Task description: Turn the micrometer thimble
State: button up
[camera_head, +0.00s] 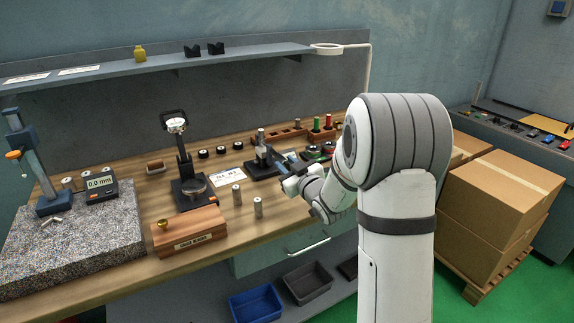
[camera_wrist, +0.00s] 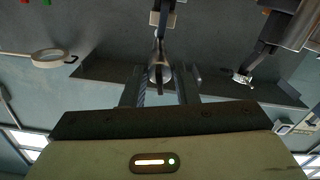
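The micrometer (camera_head: 262,156) appears to be the small metal piece on a dark stand on the wooden bench, just left of my gripper (camera_head: 289,172). My gripper partly hides that area. In the wrist view, my gripper's two fingers (camera_wrist: 161,84) stand apart, with gaps between them. A silver and dark part (camera_wrist: 158,73), apparently the thimble end, shows between the fingers at the middle. It seems apart from both fingers, but contact is hard to judge.
A shelf (camera_head: 150,67) runs above. Cardboard boxes (camera_head: 500,195) stand at right.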

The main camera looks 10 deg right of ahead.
grip_shut()
jog(key=shift+f+n+b, duration=0.15)
jog(key=shift+n+b, duration=0.15)
jog(key=shift+b, duration=0.45)
